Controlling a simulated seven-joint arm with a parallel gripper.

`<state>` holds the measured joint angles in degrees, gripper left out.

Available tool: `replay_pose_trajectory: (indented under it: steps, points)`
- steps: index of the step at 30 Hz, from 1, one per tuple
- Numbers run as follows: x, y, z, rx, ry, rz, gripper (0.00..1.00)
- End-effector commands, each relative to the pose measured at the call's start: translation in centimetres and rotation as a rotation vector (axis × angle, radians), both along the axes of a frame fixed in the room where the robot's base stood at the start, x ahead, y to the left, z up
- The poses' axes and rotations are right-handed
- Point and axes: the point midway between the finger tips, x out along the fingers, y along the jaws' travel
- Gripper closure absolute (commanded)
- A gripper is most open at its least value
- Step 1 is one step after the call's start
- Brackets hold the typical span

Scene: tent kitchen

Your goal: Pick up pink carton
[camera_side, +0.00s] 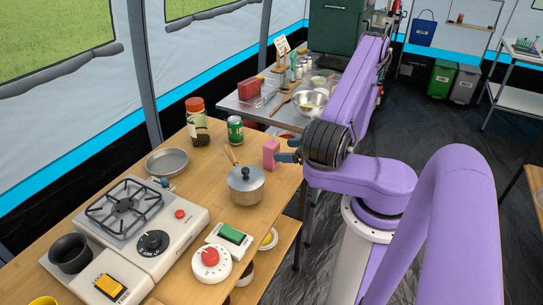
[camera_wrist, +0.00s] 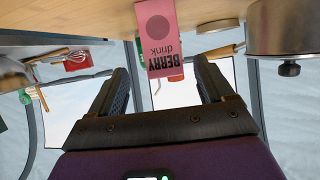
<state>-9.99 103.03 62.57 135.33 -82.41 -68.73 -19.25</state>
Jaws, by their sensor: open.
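The pink carton (camera_side: 270,154) stands upright near the right edge of the wooden table in the side view. In the wrist view, which looks upside down, the pink carton (camera_wrist: 168,40) shows the words "BERRY drink". My gripper (camera_side: 287,151) is just right of the carton in the side view, at about its height. In the wrist view my gripper (camera_wrist: 161,68) has its two fingers spread apart with nothing held. The carton appears ahead between the fingertips, with a gap on each side. I cannot tell whether the fingertips reach past its near face.
A lidded metal pot (camera_side: 245,184) stands close to the carton and shows at the wrist view's upper right (camera_wrist: 292,28). A green can (camera_side: 235,130), a red-lidded jar (camera_side: 197,122), a pan (camera_side: 166,162) and a stove (camera_side: 140,225) share the table.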

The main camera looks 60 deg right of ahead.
Motion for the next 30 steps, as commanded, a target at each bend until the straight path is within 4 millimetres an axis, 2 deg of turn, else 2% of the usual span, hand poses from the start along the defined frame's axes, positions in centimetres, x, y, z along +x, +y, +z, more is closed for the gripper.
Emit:
replay_pose_trajectory:
  steps: [3, 13, 21, 30]
  points:
    - [1.8, 0.0, -0.8, -0.002, 0.0, 0.006, 0.19]
    - [3.9, 0.0, -1.7, -0.001, 0.0, 0.004, 0.19]
    - [7.2, 0.0, -3.3, -0.002, -0.001, 0.004, 0.19]
    - [7.8, -0.1, -3.6, 0.0, -0.001, -0.001, 0.19]
